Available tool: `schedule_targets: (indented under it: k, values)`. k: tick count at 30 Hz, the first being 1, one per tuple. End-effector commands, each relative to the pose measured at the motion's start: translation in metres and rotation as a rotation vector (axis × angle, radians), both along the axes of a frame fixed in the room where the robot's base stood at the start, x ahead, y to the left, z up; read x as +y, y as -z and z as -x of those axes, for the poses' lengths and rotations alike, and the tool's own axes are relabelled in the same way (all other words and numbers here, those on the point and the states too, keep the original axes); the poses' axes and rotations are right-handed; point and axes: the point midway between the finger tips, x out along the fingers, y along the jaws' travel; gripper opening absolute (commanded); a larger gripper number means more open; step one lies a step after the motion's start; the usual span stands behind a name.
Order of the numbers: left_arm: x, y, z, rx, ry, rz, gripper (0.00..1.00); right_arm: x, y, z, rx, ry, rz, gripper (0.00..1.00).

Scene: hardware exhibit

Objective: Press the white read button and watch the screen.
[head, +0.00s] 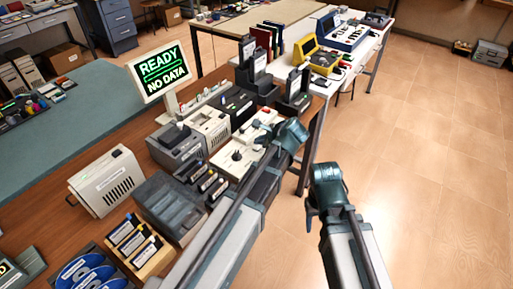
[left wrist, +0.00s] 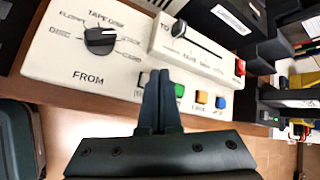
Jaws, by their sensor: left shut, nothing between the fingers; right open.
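The screen (head: 162,72) stands upright on the counter and reads "READY / NO DATA" in green. The cream control panel (head: 232,160) lies in front of it; the left wrist view shows its black FROM knob (left wrist: 100,40), a TO slider (left wrist: 197,48) and coloured buttons. My left gripper (head: 262,127) is shut and empty over the panel. In the left wrist view its fingertips (left wrist: 159,75) are at the button row, just left of the green button (left wrist: 179,91). They cover most of the spot there, so I cannot make out the white button or any contact. My right gripper (head: 310,218) is open and empty, off the counter.
An orange button (left wrist: 202,97), a blue button (left wrist: 221,101) and a red button (left wrist: 240,67) are close on the right. Drive units (head: 208,128) and black devices crowd behind the panel. A rack of cartridges (head: 135,240) stands front left. The floor (head: 430,170) at right is clear.

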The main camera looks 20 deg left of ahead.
Motion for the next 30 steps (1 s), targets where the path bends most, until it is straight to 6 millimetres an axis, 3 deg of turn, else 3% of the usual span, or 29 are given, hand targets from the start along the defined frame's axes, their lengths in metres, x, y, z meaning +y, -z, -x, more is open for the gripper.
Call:
schedule_targets:
  k: [30]
  values:
    - [0.0,0.0124,0.0,0.0,0.0,0.0,0.0,0.0,0.0124,0.0,0.0,0.0,0.0,0.53]
